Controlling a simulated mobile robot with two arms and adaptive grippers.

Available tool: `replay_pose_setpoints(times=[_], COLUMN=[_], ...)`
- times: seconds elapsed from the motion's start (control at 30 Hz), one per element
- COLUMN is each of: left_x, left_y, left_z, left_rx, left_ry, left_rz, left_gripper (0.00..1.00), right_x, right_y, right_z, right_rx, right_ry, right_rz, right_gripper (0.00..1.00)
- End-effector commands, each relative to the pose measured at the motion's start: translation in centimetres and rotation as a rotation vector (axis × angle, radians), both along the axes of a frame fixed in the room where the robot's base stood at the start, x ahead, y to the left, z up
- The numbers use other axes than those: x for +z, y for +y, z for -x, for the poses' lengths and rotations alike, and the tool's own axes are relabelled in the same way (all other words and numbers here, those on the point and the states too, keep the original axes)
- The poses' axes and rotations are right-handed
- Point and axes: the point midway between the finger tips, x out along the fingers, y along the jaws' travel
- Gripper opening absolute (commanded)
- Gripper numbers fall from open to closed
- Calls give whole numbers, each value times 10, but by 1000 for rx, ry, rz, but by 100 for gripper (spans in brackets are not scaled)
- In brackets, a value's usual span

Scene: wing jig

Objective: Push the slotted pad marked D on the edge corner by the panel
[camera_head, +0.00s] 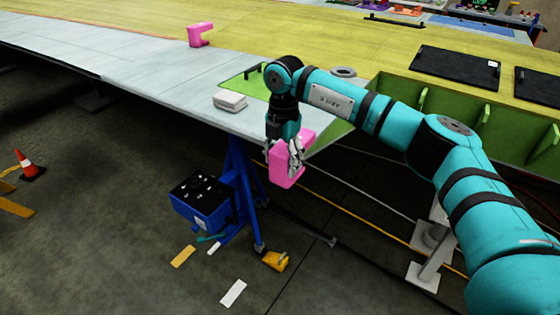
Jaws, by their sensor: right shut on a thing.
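My right gripper (287,153) is shut on a pink block-like pad (288,176). It holds the pad at the front corner of the wing panel (150,75), with the fingers pointing down. No letter on the pad can be read, and its slot cannot be made out. I cannot tell whether the pad touches the panel's edge, because the gripper and arm hide part of the corner. A second pink pad with a visible slot (200,35) sits at the panel's edge farther back left. My left gripper is not in view.
A white box-like item (230,101) lies on the panel left of my gripper. A green plate (245,84) is behind it. A blue stand (240,180) and a blue box (202,200) are below. Black covers (455,67) lie at right.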

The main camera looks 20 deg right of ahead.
Motion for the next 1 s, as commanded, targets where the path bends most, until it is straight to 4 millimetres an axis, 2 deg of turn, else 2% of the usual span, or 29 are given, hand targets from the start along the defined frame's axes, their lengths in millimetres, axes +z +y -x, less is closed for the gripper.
replay_pose_setpoints(times=[1.0], left_x=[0], left_y=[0], left_z=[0], left_rx=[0], left_ry=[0], left_rz=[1], left_gripper=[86], right_x=[-2], right_y=[-24], right_z=[-19], right_rx=[0], right_ry=[-1], right_rz=[0], right_gripper=[27])
